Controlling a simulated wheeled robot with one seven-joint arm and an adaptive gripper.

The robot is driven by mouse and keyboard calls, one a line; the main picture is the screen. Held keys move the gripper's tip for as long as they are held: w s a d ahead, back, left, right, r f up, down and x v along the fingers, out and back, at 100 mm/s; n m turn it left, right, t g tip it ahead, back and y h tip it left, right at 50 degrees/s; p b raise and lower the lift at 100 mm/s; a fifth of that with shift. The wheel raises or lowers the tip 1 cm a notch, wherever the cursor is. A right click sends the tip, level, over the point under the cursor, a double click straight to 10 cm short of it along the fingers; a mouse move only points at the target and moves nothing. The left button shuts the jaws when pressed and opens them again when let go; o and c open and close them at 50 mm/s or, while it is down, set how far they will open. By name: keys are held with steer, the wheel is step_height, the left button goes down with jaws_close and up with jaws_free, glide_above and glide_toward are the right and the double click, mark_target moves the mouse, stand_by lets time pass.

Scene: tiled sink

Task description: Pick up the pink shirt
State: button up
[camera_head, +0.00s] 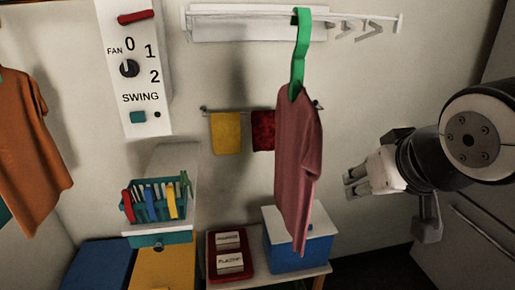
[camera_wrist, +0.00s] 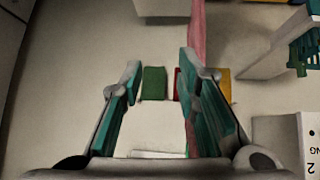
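The pink shirt (camera_head: 298,150) hangs from a green hanger (camera_head: 300,52) on the white wall rack in the head view. My gripper (camera_head: 350,182) is to the right of the shirt in that view, with a gap between them, and points left. In the wrist view my gripper (camera_wrist: 158,72) is open, its two teal-padded fingers apart with nothing clearly held between them. A narrow strip of the pink shirt (camera_wrist: 198,32) shows by the right finger, which hides part of it. I cannot tell the depth between finger and cloth.
A white rack (camera_head: 250,23) with more hooks is above. Yellow (camera_head: 226,134) and red (camera_head: 262,130) towels hang behind. An orange shirt (camera_head: 28,140) hangs at left. A blue box with white lid (camera_head: 298,250) and a red tray (camera_head: 212,268) stand below. A fan-switch panel (camera_head: 133,70) is at upper left.

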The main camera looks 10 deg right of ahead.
steer(key=w+d+r+t, duration=0.2)
steer(key=w+r+t, duration=0.3)
steer(key=w+r, duration=0.2)
steer(key=n+t+y+p, duration=0.1)
steer(key=n+t+y, duration=0.2)
steer(key=t+y, duration=0.15)
glide_toward(298, 67)
steer(key=s+d, duration=0.2)
steer(key=s, duration=0.1)
steer(key=shift+g+y, duration=0.35)
steer(key=shift+a+p+x, duration=0.2)
steer(key=shift+p+x, duration=0.55)
steer(key=shift+x, duration=2.7)
steer(key=shift+a+p+x, duration=0.2)
steer(key=shift+p+x, duration=0.55)
steer(key=shift+x, duration=2.65)
steer(key=shift+r, duration=0.15)
jaws_close()
